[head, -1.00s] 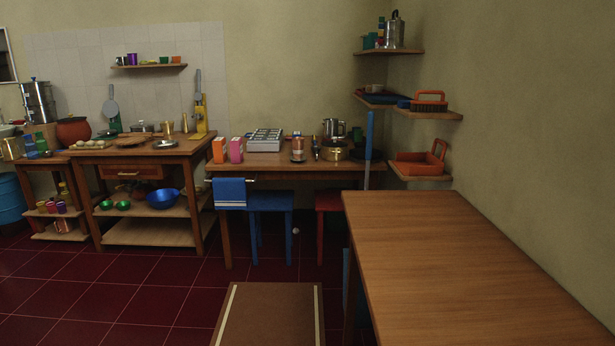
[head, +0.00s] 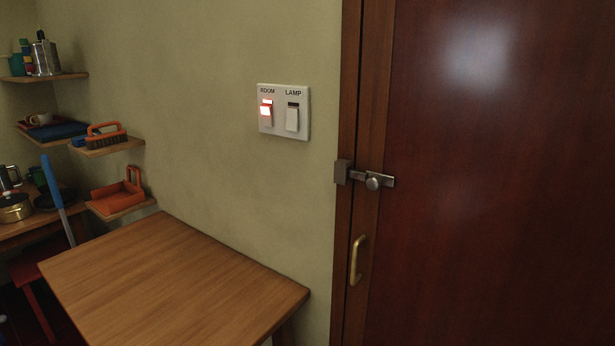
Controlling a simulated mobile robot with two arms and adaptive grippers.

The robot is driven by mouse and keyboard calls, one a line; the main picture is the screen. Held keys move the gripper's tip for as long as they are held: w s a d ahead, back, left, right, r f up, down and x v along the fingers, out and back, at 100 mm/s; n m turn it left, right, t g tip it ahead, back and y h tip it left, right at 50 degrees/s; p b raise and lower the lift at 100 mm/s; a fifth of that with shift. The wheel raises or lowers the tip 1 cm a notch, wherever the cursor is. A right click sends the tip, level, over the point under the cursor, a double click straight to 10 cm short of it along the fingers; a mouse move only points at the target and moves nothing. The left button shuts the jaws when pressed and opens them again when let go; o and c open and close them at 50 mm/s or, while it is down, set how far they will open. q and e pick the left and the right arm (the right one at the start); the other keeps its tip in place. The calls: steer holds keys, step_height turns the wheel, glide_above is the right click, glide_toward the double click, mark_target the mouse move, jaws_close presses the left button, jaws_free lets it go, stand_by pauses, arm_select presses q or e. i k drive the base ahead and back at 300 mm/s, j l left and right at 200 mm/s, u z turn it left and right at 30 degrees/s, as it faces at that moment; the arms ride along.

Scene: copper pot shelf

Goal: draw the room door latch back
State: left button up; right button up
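The room door (head: 490,200) is a dark red-brown wooden door on the right of the head view, and it looks closed. Its latch (head: 374,181) is a grey metal slide bolt with a round knob, fixed near the door's left edge. The bolt reaches left to a metal catch (head: 343,172) on the wooden frame, and its end seems to sit in that catch. A brass handle (head: 356,260) is below the latch. Neither of my grippers shows in the head view.
A bare wooden table (head: 175,285) stands against the wall, left of the door. A switch plate (head: 284,111) marked ROOM and LAMP is on the wall; the ROOM switch glows red. Corner shelves (head: 108,146) hold a brush and an orange dustpan (head: 118,196).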

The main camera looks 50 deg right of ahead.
mark_target(374, 179)
steer(key=z, duration=0.5)
steer(key=l+z, duration=0.1)
steer(key=z, duration=0.4)
steer(key=i+z, duration=0.1)
steer(key=z, duration=0.9)
